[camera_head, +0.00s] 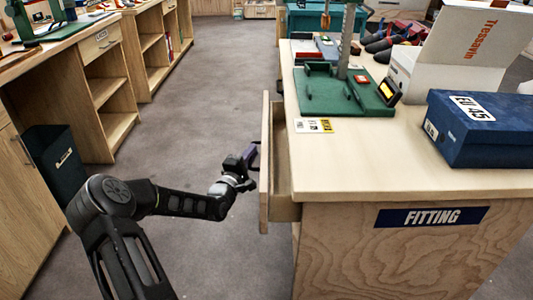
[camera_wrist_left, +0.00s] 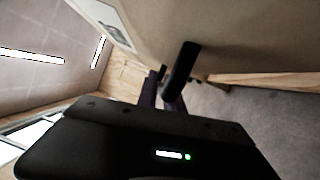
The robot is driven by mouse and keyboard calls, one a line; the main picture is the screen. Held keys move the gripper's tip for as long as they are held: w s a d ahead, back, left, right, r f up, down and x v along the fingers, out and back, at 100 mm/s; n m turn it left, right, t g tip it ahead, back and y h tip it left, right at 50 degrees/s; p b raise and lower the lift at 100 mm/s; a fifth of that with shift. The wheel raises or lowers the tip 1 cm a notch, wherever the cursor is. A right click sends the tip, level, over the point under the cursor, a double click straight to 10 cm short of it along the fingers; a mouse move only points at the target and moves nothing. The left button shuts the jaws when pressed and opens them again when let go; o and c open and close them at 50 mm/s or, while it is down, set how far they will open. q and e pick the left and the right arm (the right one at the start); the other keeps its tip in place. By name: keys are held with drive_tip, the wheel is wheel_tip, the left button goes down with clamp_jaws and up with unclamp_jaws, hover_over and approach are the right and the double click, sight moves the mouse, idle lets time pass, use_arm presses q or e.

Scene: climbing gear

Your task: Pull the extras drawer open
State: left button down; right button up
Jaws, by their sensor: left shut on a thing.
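The drawer (camera_head: 265,170) on the left side of the fitting counter stands partly open, its front clear of the cabinet and its inside showing. I take it as the extras drawer, but its label is unreadable from here. My left gripper (camera_head: 252,155) is at the outer face of the drawer front, shut on the handle. In the left wrist view the dark bar handle (camera_wrist_left: 181,68) runs between the purple fingers (camera_wrist_left: 160,92), close to the drawer face (camera_wrist_left: 225,35). A pale label (camera_wrist_left: 108,20) shows on that face. My right gripper is out of view.
The fitting counter (camera_head: 400,170) carries a green measuring board (camera_head: 340,95), a blue shoe box (camera_head: 482,128) and an open white box (camera_head: 455,55). A dark bin (camera_head: 55,165) and shelves (camera_head: 105,85) stand left. The aisle floor (camera_head: 205,90) between is clear.

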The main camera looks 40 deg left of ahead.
use_arm(q)
drive_tip(key=s+a+p, duration=0.2)
drive_tip(key=s+a, duration=1.1)
drive_tip(key=a, duration=0.5)
drive_tip(key=shift+s, duration=0.35)
drive_tip(key=c, duration=1.5)
unclamp_jaws()
drive_tip(key=p+v, duration=0.1)
drive_tip(key=v, duration=0.6)
drive_tip(key=shift+s+d+p, duration=0.15)
drive_tip(key=shift+s+p, duration=0.15)
drive_tip(key=shift+s, duration=0.05)
drive_tip(key=shift+f, duration=0.1)
